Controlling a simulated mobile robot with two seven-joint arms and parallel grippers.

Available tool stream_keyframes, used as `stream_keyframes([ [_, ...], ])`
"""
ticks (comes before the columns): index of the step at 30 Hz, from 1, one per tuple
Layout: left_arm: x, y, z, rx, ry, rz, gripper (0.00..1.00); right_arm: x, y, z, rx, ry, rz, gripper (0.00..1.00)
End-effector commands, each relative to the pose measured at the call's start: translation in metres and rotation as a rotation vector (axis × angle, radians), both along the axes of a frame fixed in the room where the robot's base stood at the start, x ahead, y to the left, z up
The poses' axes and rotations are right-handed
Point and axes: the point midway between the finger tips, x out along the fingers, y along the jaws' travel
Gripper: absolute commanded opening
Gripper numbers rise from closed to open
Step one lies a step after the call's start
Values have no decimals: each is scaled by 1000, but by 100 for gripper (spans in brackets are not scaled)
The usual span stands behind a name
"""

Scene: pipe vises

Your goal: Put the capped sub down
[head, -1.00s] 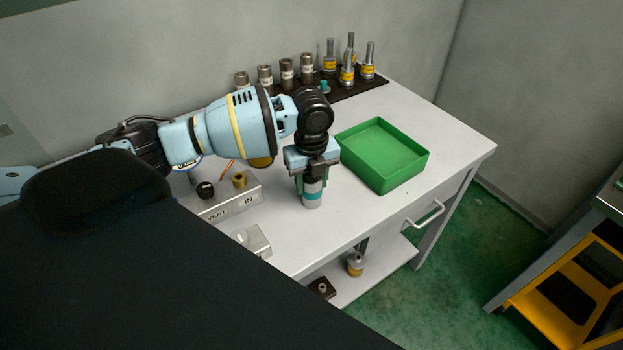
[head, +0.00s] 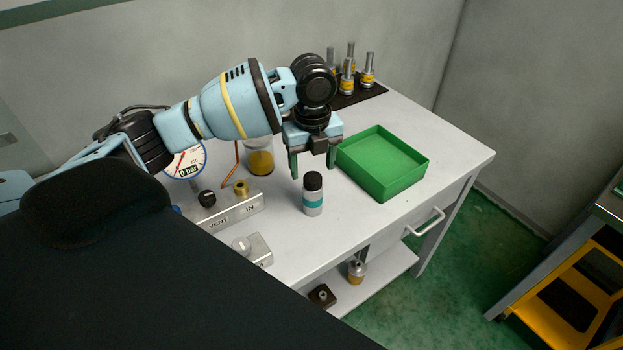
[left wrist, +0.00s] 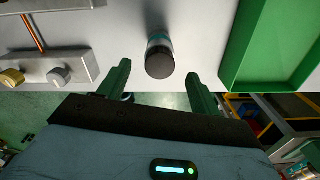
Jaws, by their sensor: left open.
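The capped sub (head: 313,196) stands upright on the white table, a small grey cylinder with a teal band and a black cap. My left gripper (head: 313,174) is open and empty above and behind it, its green fingers apart from it. In the left wrist view the capped sub (left wrist: 159,58) shows its dark cap, beyond and between the two open fingertips (left wrist: 158,72). My right gripper is not in view.
An open, empty green tray (head: 384,165) stands to the right. A VENT/IN block (head: 222,211) with knobs, a round gauge (head: 186,161) and a jar with yellow contents (head: 260,161) are to the left. Several yellow-banded fittings (head: 348,77) stand on a black mat behind.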

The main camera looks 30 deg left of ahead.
Motion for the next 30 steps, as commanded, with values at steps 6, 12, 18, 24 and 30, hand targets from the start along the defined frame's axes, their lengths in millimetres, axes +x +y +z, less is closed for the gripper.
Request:
stream_keyframes([
  [6,0,-1,32,-1,-2,-2,64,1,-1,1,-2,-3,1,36],
  [12,0,-1,41,0,1,-2,64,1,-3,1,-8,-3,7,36],
  [18,0,-1,42,0,1,-2,64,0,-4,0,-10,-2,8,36],
  [24,0,0,41,0,1,-2,64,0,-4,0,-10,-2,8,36],
  [30,0,0,41,0,1,-2,64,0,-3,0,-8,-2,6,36],
])
